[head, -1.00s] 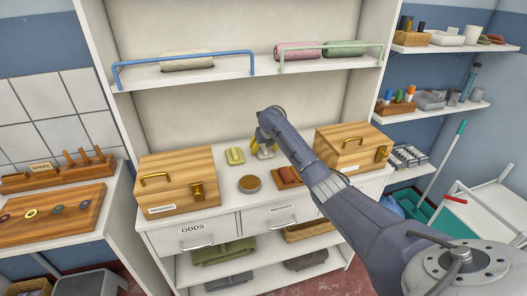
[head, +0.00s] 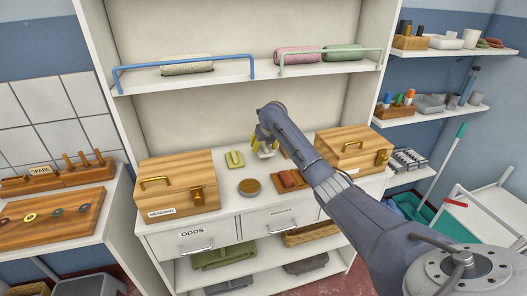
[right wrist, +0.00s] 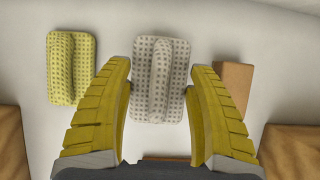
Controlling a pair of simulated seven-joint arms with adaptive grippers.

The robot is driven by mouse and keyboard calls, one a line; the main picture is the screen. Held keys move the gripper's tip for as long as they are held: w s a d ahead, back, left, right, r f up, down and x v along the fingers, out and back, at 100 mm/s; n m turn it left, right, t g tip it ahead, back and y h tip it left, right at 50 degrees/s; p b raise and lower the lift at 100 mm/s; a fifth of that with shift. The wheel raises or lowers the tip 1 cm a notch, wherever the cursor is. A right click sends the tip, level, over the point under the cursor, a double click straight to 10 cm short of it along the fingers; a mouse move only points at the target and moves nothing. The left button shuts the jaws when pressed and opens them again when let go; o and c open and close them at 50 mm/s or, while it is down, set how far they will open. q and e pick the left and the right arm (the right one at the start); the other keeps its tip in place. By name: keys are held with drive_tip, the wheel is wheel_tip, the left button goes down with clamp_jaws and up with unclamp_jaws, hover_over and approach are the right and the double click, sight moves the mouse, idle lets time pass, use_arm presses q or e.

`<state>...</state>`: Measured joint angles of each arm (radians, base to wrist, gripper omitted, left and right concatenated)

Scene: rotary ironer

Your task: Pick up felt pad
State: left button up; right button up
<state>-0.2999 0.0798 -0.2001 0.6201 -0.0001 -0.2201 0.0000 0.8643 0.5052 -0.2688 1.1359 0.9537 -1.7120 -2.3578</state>
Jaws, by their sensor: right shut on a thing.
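A pale grey dotted pad with a raised ridge, apparently the felt pad (right wrist: 160,80), sits between the yellow fingers of my right gripper (right wrist: 161,72) in the right wrist view. The fingers are shut on its two side edges. In the head view the right gripper (head: 265,143) is over the back of the counter, with the pale pad (head: 267,152) partly hidden below it. I cannot tell whether the pad is clear of the counter. A similar yellow-green pad (head: 235,159) lies to the left, apart from the gripper; it also shows in the wrist view (right wrist: 71,68). My left gripper is not in view.
A round brown-topped tin (head: 249,187) and a tray with a red-brown block (head: 290,180) lie in front on the counter. Wooden boxes stand left (head: 176,184) and right (head: 353,150). A railed shelf (head: 230,72) with rolled cloths is above.

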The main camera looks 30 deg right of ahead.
sight(264, 144)
wheel_tip(264, 144, up, 4)
drive_tip(key=shift+s+r, duration=0.1)
drive_tip(key=shift+s, duration=0.05)
drive_tip(key=s+a, duration=0.1)
drive_tip(key=s, duration=0.5)
drive_tip(key=s+a, duration=0.2)
drive_tip(key=s, duration=0.4)
drive_tip(key=s+a, duration=0.2)
drive_tip(key=s, duration=0.4)
drive_tip(key=shift+s+a, duration=0.15)
drive_tip(key=shift+s, duration=0.2)
